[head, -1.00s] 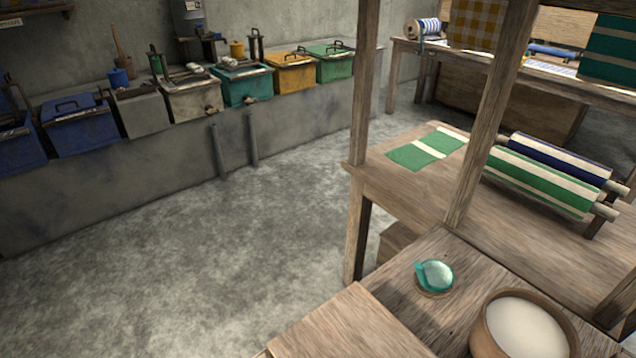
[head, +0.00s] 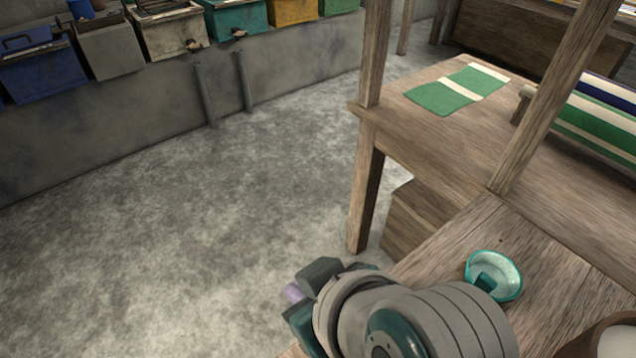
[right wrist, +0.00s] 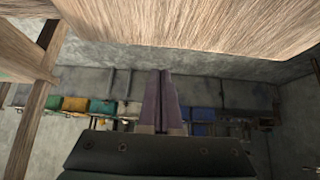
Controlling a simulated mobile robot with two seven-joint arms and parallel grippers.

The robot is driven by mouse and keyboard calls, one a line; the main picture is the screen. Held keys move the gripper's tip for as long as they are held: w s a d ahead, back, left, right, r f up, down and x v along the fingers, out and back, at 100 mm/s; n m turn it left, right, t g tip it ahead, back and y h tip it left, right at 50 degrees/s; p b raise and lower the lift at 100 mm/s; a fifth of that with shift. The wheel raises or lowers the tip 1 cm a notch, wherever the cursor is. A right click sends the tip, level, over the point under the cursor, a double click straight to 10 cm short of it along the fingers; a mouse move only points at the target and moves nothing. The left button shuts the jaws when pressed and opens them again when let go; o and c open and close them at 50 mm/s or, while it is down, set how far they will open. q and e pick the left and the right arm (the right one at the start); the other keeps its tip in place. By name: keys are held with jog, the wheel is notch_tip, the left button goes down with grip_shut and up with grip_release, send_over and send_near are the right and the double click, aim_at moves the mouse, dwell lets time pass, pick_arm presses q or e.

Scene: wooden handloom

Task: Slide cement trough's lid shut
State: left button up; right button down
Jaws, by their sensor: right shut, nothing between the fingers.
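The grey, cement-coloured trough (head: 108,50) stands in the row of coloured troughs on the ledge at the far wall, at the upper left of the head view. It sits between a blue trough and a cream one. Its top is seen at a low slant, and I cannot tell how far its lid is open. My right gripper (head: 292,292) is low in the middle of the head view, far from the trough. In the right wrist view its purple fingers (right wrist: 166,100) are together with nothing between them. My left gripper is not in view.
The wooden loom table (head: 440,150) with its posts and a bench holding a teal bowl (head: 508,270) stand at the right, close to my right arm. Two grey posts (head: 204,95) stand against the ledge. The concrete floor (head: 190,230) between is clear.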

jog(key=shift+s+d+f+p, duration=0.1)
jog(key=shift+s+d+p, duration=0.85)
jog(key=shift+s, duration=0.3)
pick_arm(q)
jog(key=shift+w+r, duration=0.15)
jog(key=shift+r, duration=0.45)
pick_arm(e)
jog(key=shift+s+d, duration=0.2)
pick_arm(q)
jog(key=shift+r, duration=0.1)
pick_arm(e)
jog(key=shift+s+d, duration=0.1)
